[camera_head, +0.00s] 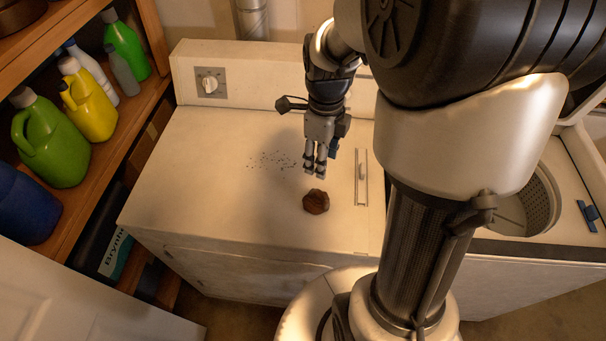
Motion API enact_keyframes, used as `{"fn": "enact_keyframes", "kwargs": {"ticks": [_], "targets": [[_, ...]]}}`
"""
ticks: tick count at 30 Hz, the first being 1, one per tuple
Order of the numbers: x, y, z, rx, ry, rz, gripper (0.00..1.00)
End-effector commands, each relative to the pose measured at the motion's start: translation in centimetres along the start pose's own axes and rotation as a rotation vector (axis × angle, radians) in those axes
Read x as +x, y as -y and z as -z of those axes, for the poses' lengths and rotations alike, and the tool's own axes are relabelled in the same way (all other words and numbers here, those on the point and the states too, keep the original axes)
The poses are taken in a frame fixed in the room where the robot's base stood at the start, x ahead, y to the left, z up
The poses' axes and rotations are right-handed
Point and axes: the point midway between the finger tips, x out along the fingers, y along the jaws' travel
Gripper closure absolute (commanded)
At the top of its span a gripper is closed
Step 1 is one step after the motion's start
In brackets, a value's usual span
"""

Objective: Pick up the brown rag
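The brown rag (316,202) is a small crumpled lump on the white machine top (200,190), near its front edge. My gripper (315,172) points down just behind and above the rag, with its fingertips apart from it. The fingers look close together, and I cannot tell how wide the gap between them is. Nothing shows between the fingers.
Dark specks (272,160) lie left of my gripper. A slotted fitting (361,178) is right of the rag. Shelves with several bottles (90,100) stand at the left. An open washer drum (525,205) is at the right, beside a blue object (591,215). The machine top's left part is clear.

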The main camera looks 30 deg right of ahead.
Motion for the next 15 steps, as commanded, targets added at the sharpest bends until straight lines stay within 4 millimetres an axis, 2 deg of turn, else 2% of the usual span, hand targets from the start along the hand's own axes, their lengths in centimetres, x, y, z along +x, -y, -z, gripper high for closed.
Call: {"fn": "enact_keyframes", "kwargs": {"ticks": [1, 9, 15], "targets": [[1.6, -0.1, 0.1, -0.001, -0.002, -0.003, 0.57], [7.3, -0.1, 0.1, -0.003, -0.002, -0.002, 0.57], [9.1, 0.0, 0.0, -0.003, 0.000, 0.000, 0.57]]}}
